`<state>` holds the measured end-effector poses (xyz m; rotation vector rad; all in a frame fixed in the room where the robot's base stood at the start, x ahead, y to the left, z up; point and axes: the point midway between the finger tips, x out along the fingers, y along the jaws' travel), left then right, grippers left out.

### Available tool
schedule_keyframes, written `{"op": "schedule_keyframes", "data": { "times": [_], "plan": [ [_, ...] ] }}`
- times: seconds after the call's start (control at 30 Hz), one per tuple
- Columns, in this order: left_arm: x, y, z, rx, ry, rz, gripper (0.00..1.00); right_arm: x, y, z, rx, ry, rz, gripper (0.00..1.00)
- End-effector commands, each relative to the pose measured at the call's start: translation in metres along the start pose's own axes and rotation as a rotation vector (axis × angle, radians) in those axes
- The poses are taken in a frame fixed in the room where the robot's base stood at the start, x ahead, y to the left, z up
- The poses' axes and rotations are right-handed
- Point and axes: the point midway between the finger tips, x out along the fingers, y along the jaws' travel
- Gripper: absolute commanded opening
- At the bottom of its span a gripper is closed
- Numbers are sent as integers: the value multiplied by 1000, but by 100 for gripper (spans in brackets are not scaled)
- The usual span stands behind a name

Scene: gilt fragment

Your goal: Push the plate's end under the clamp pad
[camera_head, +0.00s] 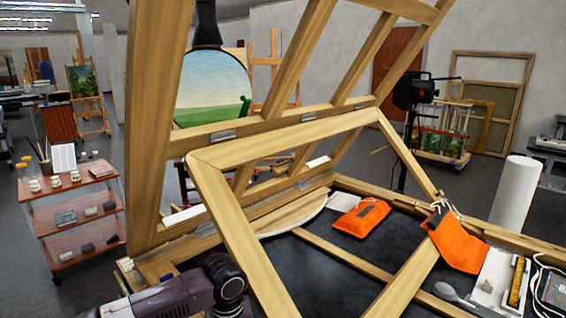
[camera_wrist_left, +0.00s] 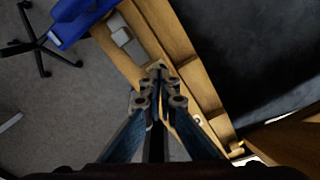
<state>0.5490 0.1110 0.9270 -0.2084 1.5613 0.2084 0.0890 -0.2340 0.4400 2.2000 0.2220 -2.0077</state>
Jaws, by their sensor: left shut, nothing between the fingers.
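My left gripper (camera_wrist_left: 158,92) is in the wrist view with its fingers together and nothing seen between them. It is over or against the wooden rail (camera_wrist_left: 190,75) of the work table; I cannot tell whether it touches. A pale grey block (camera_wrist_left: 124,38) sits on the rail beyond the fingertips; I cannot tell if it is the clamp pad or the plate. In the head view my left arm (camera_head: 180,298) comes in at the bottom left, and its fingertips do not show there. A small pale piece (camera_head: 126,265) sits at the table frame's near left corner. My right gripper is not in view.
A tilted wooden frame (camera_head: 225,225) stands over the dark table bed (camera_head: 310,270), with a taller frame (camera_head: 155,130) behind. Orange pouches (camera_head: 360,218) and a white tray (camera_head: 492,278) are at the right. A shelf cart (camera_head: 75,205) stands left. A blue object (camera_wrist_left: 75,18) is near the rail.

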Motion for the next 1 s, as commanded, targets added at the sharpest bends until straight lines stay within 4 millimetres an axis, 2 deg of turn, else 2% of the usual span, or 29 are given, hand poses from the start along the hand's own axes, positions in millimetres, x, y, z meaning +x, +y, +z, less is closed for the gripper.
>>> {"op": "schedule_keyframes", "data": {
  "times": [1.0],
  "plan": [
    [0, 11, 16, -2, 0, 1, 0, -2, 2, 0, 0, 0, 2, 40]
  ]
}}
